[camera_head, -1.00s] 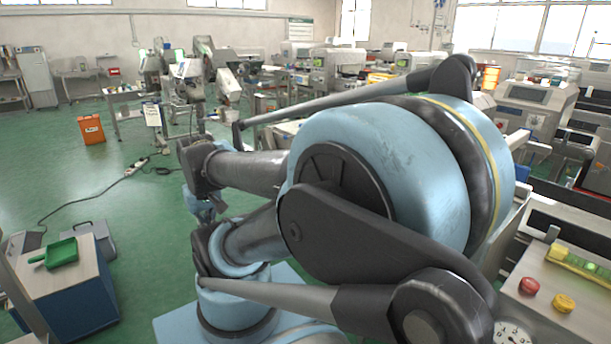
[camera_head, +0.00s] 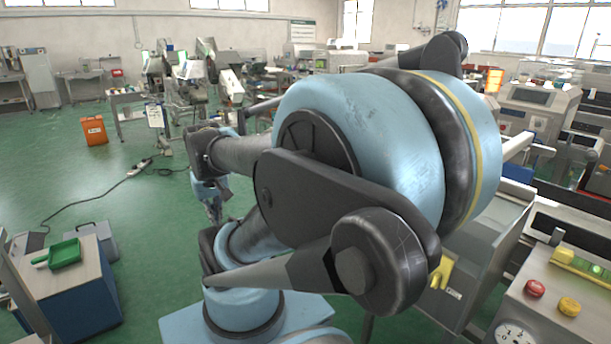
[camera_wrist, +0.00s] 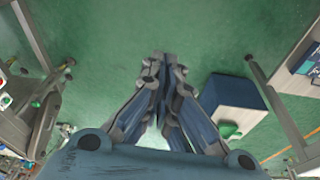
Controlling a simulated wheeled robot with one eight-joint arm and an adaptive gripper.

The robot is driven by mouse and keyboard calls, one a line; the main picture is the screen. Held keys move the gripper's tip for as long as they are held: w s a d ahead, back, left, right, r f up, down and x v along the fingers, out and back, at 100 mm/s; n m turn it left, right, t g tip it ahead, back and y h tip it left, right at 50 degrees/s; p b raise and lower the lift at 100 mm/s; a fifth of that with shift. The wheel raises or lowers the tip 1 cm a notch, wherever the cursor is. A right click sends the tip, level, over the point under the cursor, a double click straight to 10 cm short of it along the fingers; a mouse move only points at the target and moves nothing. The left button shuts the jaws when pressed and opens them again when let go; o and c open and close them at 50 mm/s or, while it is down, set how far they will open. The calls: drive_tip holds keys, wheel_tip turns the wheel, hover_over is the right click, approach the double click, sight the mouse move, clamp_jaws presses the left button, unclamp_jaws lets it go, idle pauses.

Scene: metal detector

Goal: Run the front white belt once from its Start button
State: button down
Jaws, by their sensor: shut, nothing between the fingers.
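My gripper (camera_wrist: 162,58) points away over bare green floor in the wrist view, with its fingers together and nothing between them. In the head view my gripper (camera_head: 213,216) hangs low left of my arm, clear of any machine. A red button (camera_head: 534,288) and a yellow button (camera_head: 569,306) sit on a metal panel at the lower right, beside a yellow-framed strip with a green light (camera_head: 596,268). In the wrist view small red and green buttons (camera_wrist: 5,100) show at the left edge. I cannot tell which is the Start button. My arm hides much of the middle, and the white belt is not clearly made out.
A blue cabinet with a pale top (camera_head: 62,278) carries a green scoop (camera_head: 65,253) at the left. An orange box (camera_head: 94,130) and a power strip with cable (camera_head: 139,167) are on the floor. Machines line the right. The green floor at left is mostly open.

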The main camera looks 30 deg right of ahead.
drive_tip(key=w+d+r+m+h, duration=0.1)
drive_tip(key=w+d+r, duration=0.1)
drive_tip(key=w+d, duration=0.5)
drive_tip(key=w+d+r+m+t+h, duration=0.1)
drive_tip(key=w+d+r+m, duration=0.15)
drive_tip(key=w, duration=0.85)
drive_tip(key=w+d+r+m+h, duration=0.1)
drive_tip(key=w+d, duration=0.5)
drive_tip(key=w, duration=0.3)
drive_tip(key=w+d+f+m+h, duration=0.1)
drive_tip(key=w+d+f, duration=0.2)
drive_tip(key=w+d, duration=0.45)
drive_tip(key=w+d+f+m+h, duration=0.1)
drive_tip(key=w+d+f, duration=0.3)
drive_tip(key=w+d, duration=0.35)
drive_tip(key=w+d+f+m+h, duration=0.1)
drive_tip(key=w+d+f, duration=0.3)
drive_tip(key=d+f, duration=0.7)
drive_tip(key=w+d+f+m+h, duration=0.1)
drive_tip(key=w+d+f, duration=0.3)
drive_tip(key=d+f, duration=0.7)
drive_tip(key=shift+w+d+f+m+h, duration=0.25)
drive_tip(key=shift+f+m+h, duration=0.15)
drive_tip(key=shift+h, duration=0.2)
drive_tip(key=shift+d, duration=0.15)
drive_tip(key=d, duration=0.8)
drive_tip(key=shift+w+d, duration=0.25)
drive_tip(key=shift+w, duration=0.05)
